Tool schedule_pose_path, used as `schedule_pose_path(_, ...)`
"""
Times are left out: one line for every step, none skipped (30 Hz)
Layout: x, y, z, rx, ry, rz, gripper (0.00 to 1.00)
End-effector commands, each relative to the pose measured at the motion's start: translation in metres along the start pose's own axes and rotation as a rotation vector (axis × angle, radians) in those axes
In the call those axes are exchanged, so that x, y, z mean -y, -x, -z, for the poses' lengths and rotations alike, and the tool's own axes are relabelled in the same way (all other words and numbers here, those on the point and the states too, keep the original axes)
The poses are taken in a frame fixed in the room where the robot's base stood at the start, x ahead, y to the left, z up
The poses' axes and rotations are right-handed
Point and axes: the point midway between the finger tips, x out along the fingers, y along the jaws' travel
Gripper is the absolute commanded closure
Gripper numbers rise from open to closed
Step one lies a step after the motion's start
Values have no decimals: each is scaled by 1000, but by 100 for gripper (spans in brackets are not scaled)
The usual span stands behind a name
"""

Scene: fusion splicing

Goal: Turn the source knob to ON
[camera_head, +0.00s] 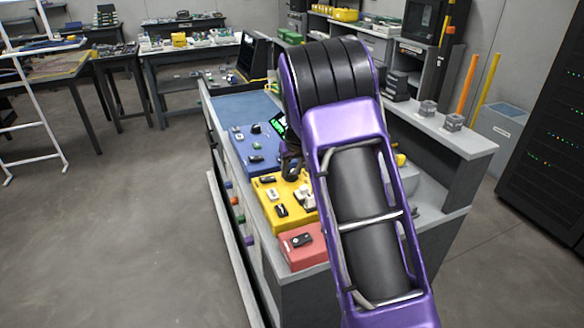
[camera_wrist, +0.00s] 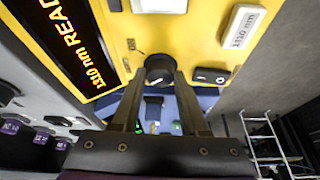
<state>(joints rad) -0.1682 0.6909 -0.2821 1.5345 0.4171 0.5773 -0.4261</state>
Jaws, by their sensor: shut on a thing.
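The source knob (camera_wrist: 158,67) is a round dark knob on the yellow panel (camera_wrist: 190,38) in the wrist view. My gripper (camera_wrist: 158,78) is shut on it, with one finger on each side. A small ON label (camera_wrist: 131,44) sits beside the knob. Which way the knob points is hard to tell. In the head view my gripper (camera_head: 290,166) is at the far edge of the yellow unit (camera_head: 270,203), partly hidden by my purple arm, and the knob is not clear there.
A black display (camera_wrist: 65,35) with orange text, a white 1310 nm button (camera_wrist: 243,27) and a black rocker switch (camera_wrist: 210,76) are near the knob. A blue unit (camera_head: 243,146) and a red unit (camera_head: 302,256) flank the yellow one. Open floor (camera_head: 120,230) lies left.

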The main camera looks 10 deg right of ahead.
Motion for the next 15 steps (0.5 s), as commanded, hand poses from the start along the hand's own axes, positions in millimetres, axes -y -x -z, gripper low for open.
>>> schedule_pose_path(2,3,1,3,-24,-12,100)
schedule_pose_path(2,3,1,2,-43,-20,100)
schedule_pose_path(2,4,1,1,-71,-32,100)
schedule_pose_path(2,4,1,2,-93,-41,100)
schedule_pose_path(3,4,1,2,-115,-51,100)
schedule_pose_path(3,4,1,2,-147,-65,100)
schedule_pose_path(3,4,2,2,-173,-76,100)
schedule_pose_path(4,4,2,2,-199,-86,100)
schedule_pose_path(4,4,2,2,-233,-101,100)
schedule_pose_path(4,4,2,3,-259,-113,100)
schedule_pose_path(5,4,2,3,-284,-123,100)
schedule_pose_path(5,4,2,2,-321,-138,100)
schedule_pose_path(5,4,2,2,-346,-149,100)
schedule_pose_path(5,3,2,3,-372,-161,100)
schedule_pose_path(5,3,2,2,-408,-175,100)
